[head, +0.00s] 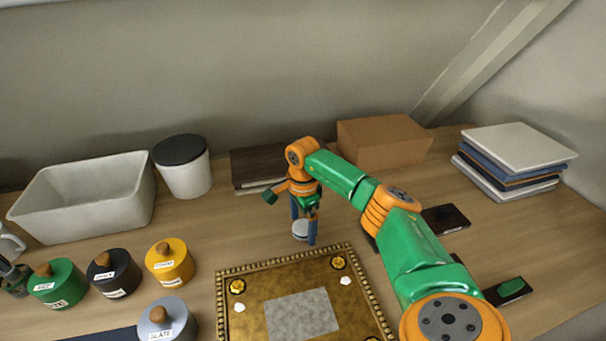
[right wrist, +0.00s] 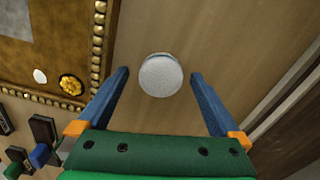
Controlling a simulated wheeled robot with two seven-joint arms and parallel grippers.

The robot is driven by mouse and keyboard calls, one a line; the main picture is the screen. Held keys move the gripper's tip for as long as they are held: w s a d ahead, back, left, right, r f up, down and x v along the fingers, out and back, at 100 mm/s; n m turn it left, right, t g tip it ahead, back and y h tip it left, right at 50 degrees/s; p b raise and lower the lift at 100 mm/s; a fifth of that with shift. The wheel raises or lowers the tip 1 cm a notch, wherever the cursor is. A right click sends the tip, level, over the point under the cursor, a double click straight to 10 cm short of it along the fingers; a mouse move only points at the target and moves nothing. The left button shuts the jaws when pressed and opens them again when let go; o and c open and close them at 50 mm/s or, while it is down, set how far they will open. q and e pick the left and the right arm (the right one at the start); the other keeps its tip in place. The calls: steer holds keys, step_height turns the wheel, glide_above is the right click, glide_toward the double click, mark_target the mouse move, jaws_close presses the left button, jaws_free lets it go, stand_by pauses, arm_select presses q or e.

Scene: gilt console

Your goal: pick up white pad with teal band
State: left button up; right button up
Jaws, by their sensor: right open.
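The small round white pad (head: 300,230) stands on the wooden table just behind the gilt board. In the right wrist view its pale speckled round face (right wrist: 161,77) shows, with a thin bluish edge at its top; little of a band can be made out. My right gripper (head: 304,227) points down over the pad with its blue fingers apart. In the right wrist view the open fingers (right wrist: 159,75) stand on either side of the pad, with a gap on both sides.
The gilt board (head: 260,271) with a beaded rim lies in front. Green (head: 57,284), black (head: 114,273), yellow (head: 170,263) and grey (head: 167,322) knobbed pots stand left. A cardboard box (head: 383,144), a dark box (head: 258,166) and stacked books (head: 517,147) stand behind.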

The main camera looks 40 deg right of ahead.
steer(key=shift+w+f, duration=0.1)
steer(key=shift+f, duration=0.05)
steer(key=c, duration=1.4)
